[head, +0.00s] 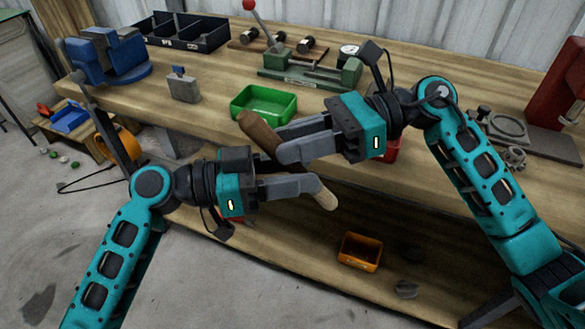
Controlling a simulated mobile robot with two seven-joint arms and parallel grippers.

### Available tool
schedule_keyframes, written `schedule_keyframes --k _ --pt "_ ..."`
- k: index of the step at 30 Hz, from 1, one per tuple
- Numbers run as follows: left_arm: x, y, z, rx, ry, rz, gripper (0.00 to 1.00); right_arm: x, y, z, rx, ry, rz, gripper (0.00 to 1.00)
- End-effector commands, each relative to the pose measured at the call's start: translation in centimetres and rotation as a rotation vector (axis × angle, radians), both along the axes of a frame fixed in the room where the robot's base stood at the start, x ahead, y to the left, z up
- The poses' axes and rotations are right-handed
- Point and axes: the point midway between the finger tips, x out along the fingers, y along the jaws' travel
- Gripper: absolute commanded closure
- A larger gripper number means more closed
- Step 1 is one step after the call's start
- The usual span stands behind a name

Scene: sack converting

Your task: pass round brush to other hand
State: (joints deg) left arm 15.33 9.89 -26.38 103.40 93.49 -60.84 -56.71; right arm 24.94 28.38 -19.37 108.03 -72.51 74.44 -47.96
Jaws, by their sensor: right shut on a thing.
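The round brush (259,133) is held in the air in front of the bench, slanting from upper left to lower right. Its thick brown end sticks out beyond the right gripper and a pale rounded end (328,198) shows lower right. My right gripper (283,146) is shut on the brush near the brown part. My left gripper (316,187) is below, its fingertips at the pale end. The fingers hide the middle of the brush. I cannot tell whether the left fingers are closed on it or only beside it.
A green bin (264,102) stands on the bench behind the grippers, with a red bin (392,150) partly hidden by the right gripper. An orange bin (360,251) sits on the lower shelf. A blue vise (108,55) and a green press (310,68) stand farther back.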

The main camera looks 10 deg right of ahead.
Motion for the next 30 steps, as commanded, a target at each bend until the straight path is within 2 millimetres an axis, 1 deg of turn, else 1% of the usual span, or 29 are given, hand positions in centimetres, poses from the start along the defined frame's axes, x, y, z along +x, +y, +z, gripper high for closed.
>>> schedule_keyframes --k 1,2,12,13,15,22,30 --pt "0.00 0.02 0.00 0.000 0.000 0.000 0.61 0.00 0.01 0.03 0.001 0.000 0.000 1.00" --pt "0.00 0.02 0.00 0.000 0.000 0.000 0.64 0.00 0.01 0.03 0.001 0.000 0.000 1.00" --pt "0.06 0.06 -0.02 0.000 0.000 0.002 0.97 -0.06 0.02 0.03 0.000 0.000 0.002 1.00" --pt "0.06 0.06 0.01 0.000 0.000 0.002 0.97 -0.06 0.02 0.04 0.000 0.000 0.002 0.69" --pt "0.07 0.07 0.01 -0.001 0.000 0.002 0.97 -0.06 0.02 0.03 0.000 0.000 0.002 0.62" --pt "0.03 0.05 0.02 0.000 0.000 0.001 0.98 -0.03 0.01 0.02 0.000 0.000 0.001 0.41" --pt "0.00 0.03 0.03 0.000 0.000 0.000 0.98 0.02 -0.19 0.02 0.000 0.000 -0.001 0.41"
